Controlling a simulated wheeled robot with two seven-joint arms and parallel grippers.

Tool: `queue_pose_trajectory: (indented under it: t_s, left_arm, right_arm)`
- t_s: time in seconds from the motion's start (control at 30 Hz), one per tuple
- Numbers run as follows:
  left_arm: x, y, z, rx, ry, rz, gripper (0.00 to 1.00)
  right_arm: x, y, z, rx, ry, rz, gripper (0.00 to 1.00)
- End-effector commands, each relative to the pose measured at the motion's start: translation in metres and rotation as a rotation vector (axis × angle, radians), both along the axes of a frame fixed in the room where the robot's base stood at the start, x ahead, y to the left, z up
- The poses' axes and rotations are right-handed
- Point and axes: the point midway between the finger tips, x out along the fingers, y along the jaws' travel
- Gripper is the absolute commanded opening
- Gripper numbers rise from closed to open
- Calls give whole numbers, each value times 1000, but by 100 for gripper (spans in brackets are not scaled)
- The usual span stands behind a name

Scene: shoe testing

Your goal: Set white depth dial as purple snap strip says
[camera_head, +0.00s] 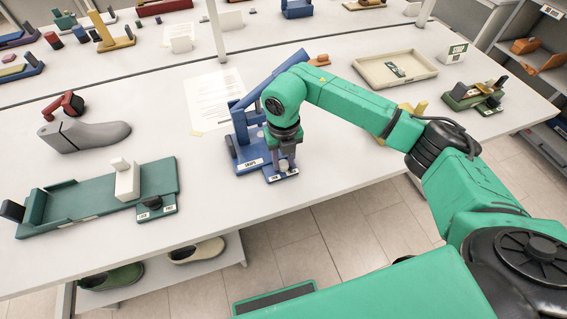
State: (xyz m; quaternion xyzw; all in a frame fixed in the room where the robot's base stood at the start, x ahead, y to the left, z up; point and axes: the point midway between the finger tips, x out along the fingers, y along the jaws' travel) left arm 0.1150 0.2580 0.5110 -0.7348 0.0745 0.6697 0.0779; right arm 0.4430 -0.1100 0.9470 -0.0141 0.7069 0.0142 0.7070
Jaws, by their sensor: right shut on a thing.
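My right gripper (284,163) points straight down over the front of a blue fixture (240,128). It is shut on a small pale knob (284,168) on the fixture's low front plate, which has small labels. The fingers partly cover the knob, so its setting cannot be read. My right arm hides part of the fixture's raised blue bar. I cannot make out a purple snap strip. A cream tray (365,77) at the back right holds a small dark green and white card (395,70). My left gripper is not in view.
A green fixture (85,203) with a white block (127,181) and dark knob stands at the left. A grey shoe form (85,136) lies behind it. A printed sheet (214,99) lies behind the blue fixture. A green device (473,96) stands at the right.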

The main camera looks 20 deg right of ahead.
Motion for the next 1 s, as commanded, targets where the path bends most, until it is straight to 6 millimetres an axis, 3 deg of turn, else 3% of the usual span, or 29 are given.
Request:
queue_pose_trajectory:
  t_s: [0.63,0.67,1.0]
  left_arm:
    - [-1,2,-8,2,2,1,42]
    - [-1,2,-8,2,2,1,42]
    - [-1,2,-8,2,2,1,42]
  right_arm:
    - [0,0,1,0,0,69,0]
    - [0,0,1,1,0,69,47]
    - [0,0,1,0,0,68,49]
